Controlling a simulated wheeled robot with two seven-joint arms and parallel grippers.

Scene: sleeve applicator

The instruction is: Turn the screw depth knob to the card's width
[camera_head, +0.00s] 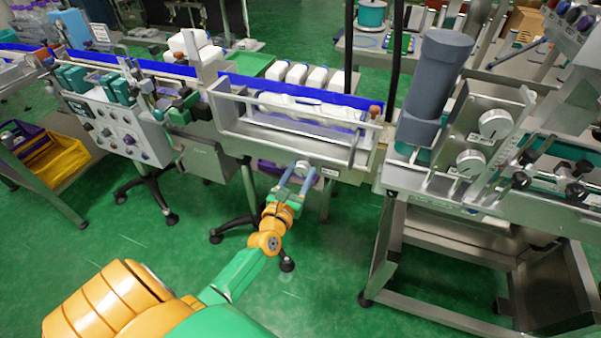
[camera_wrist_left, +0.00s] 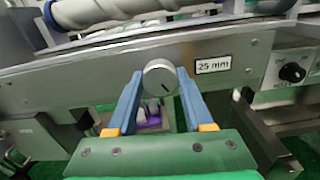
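A round silver knob (camera_wrist_left: 160,76) with a dark pointer mark towards its lower right is on the front metal rail. It also shows in the head view (camera_head: 302,169). A white card reading "25 mm" (camera_wrist_left: 213,65) is on the rail just right of the knob; it also shows in the head view (camera_head: 330,172). My left gripper (camera_wrist_left: 160,82) has its two blue fingers on either side of the knob, and their tips appear to touch its sides. No scale marks around the knob are readable. My right gripper is in neither view.
A black knob (camera_wrist_left: 292,72) sits on a panel to the right. Above the rail is a white screw (camera_head: 305,106). A machine with two white dials (camera_head: 494,124) stands at the right, and a control panel (camera_head: 118,128) at the left. The green floor in front is open.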

